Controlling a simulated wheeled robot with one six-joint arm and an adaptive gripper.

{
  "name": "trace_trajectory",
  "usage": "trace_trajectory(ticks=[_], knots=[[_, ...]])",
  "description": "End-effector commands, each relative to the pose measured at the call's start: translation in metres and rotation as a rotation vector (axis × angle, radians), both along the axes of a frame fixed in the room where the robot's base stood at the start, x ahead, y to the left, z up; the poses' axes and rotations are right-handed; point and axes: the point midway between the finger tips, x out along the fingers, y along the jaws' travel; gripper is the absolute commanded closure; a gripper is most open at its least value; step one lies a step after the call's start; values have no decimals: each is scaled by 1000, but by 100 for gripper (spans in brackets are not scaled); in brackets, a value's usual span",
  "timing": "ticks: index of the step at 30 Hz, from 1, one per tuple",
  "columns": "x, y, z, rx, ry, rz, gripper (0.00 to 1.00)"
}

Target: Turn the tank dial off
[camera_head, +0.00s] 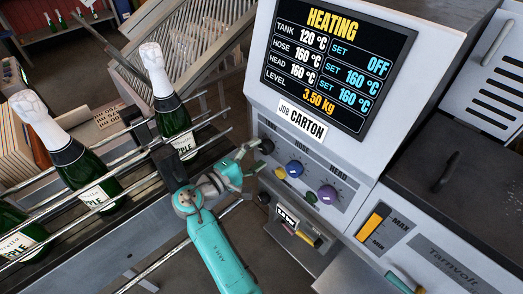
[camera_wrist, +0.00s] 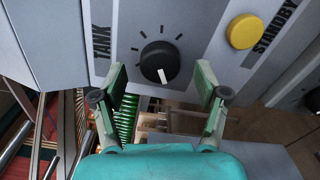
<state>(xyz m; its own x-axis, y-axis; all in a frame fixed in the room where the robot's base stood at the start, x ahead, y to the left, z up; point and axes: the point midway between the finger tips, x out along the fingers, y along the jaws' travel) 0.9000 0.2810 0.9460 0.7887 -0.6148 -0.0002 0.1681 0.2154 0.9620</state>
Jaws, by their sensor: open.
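In the head view the dial (camera_head: 266,146) is at the left end of the dial row. My gripper (camera_wrist: 161,74) is open, with a green finger on each side of the dial and visible gaps between. In the head view my gripper (camera_head: 254,160) is at the panel's left, close to the dial. The screen (camera_head: 333,62) reads TANK 120 °C, SET OFF.
A blue hose dial (camera_head: 294,168) and a purple head dial (camera_head: 327,193) sit to the right. A yellow button (camera_wrist: 244,31) by the STANDBY label is near the right finger. Foil-topped bottles (camera_head: 170,105) stand between metal rails at the left, beside my arm.

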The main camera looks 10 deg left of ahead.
Motion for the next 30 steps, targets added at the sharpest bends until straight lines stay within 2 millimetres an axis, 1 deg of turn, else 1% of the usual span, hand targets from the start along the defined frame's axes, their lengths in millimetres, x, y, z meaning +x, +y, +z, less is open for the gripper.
trace_trajectory(ticks=[3,9,15,21,30], knots=[[-19,16,0,0,0,3,27],[-50,40,0,-1,1,3,27],[-70,55,0,-1,0,2,27],[-76,59,0,-1,1,0,27],[-76,59,0,-1,1,0,27]])
